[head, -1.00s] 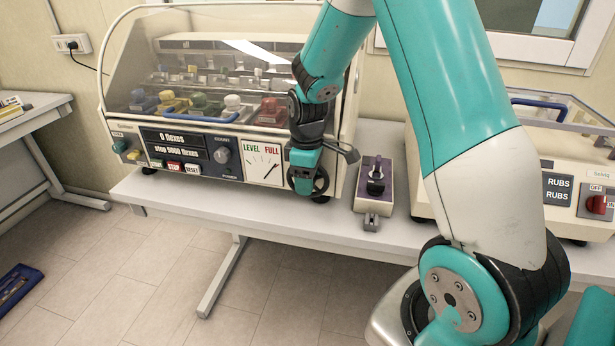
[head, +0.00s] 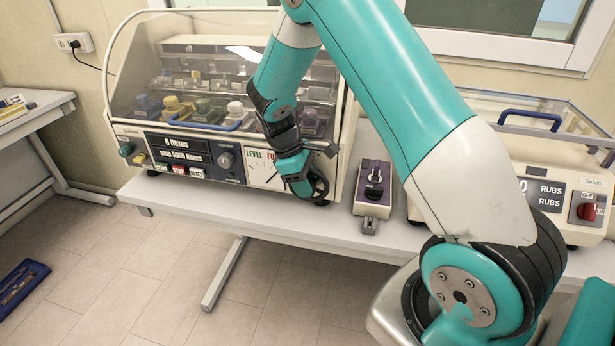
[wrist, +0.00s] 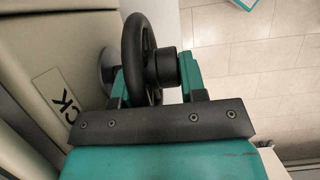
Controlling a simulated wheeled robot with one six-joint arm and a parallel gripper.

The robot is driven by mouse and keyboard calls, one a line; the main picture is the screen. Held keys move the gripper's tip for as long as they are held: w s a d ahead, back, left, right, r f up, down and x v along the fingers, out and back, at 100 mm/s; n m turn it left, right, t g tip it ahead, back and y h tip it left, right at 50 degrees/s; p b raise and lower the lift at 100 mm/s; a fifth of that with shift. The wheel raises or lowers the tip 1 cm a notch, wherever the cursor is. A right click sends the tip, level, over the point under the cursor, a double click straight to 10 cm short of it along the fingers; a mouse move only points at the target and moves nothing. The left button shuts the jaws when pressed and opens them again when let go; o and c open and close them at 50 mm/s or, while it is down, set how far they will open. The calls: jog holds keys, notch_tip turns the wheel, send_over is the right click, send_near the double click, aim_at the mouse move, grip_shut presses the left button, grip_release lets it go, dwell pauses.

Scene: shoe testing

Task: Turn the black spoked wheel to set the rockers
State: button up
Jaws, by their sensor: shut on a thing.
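The black spoked wheel (head: 319,186) sits on the front right of the cream flexing machine (head: 340,170). In the wrist view the wheel (wrist: 133,60) stands on a short shaft out from the cream panel, with a black hub knob. My gripper (head: 301,190) is at the wheel, tilted, and hides part of it. In the wrist view my gripper (wrist: 155,80) has one finger on each side of the wheel and hub, shut on it. The LEVEL/FULL dial (head: 262,168) is partly covered by my arm. The rockers under the clear hood (head: 220,85) are partly hidden.
A purple-topped device with a black lever (head: 373,187) stands on the table (head: 190,200) right of the machine. A rubs tester (head: 560,190) with a red switch is farther right. The blue hood handle (head: 215,125) crosses the machine front. A blue case (head: 20,285) lies on the floor.

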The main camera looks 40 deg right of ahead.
jog(key=shift+s+a+f, duration=0.1)
jog(key=shift+s+a, duration=0.1)
jog(key=shift+a, duration=0.05)
jog(key=o, duration=0.8)
jog(key=shift+a, duration=0.15)
jog(key=shift+c, duration=0.2)
jog(key=shift+d, duration=0.2)
jog(key=shift+w+r, duration=0.1)
jog(key=shift+r, duration=0.1)
jog(key=v, duration=1.7)
jog(key=shift+b, duration=0.4)
jog(key=shift+w+a, duration=0.1)
